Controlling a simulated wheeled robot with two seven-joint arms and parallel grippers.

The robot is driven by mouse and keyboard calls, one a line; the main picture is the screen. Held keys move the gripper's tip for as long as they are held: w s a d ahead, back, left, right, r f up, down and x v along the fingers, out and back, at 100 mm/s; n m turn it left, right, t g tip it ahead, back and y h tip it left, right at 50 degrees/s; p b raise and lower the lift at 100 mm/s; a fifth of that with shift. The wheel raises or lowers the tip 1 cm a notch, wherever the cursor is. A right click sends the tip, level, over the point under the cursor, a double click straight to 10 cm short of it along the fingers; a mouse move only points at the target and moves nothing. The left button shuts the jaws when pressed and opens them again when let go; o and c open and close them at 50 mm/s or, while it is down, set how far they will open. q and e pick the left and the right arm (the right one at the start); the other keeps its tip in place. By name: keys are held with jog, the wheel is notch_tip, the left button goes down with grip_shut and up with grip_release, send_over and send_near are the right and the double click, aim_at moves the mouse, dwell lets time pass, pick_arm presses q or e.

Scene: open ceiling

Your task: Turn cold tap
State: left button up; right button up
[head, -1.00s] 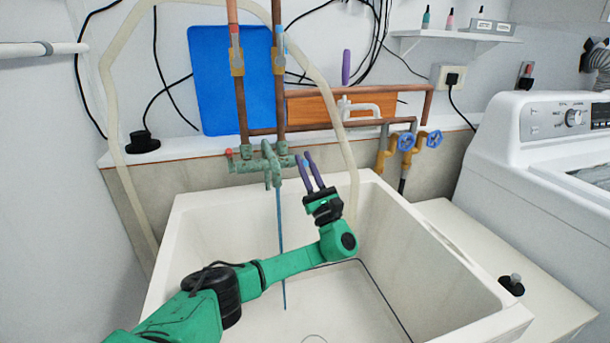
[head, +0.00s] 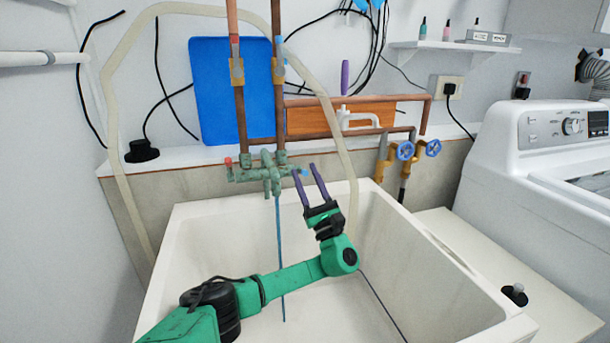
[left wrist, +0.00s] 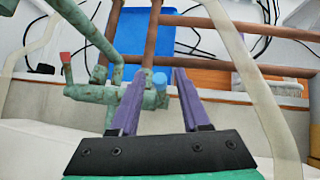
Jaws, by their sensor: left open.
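The weathered green mixer tap (head: 268,172) is mounted on copper pipes above the sink. Its left end is red, and its right end is a blue cold tap handle (head: 304,172). My left gripper (head: 305,169) is open, with its two purple fingers pointing up at the blue end. In the left wrist view, the blue handle (left wrist: 160,81) shows between the spread fingers (left wrist: 157,73), nearer the right one. I cannot tell whether either finger touches it. A thin blue line (head: 281,245) runs from the spout down into the sink. My right gripper is out of view.
The white sink (head: 400,222) lies under my left arm. A pale hose (head: 345,145) loops around the tap and passes just right of the gripper. A blue board (head: 215,85) leans behind the pipes. A white washing machine (head: 500,200) stands at right.

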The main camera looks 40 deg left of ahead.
pick_arm(q)
jog(key=v, duration=0.6)
jog(key=shift+d+f+b, duration=0.2)
jog(key=shift+b, duration=0.25)
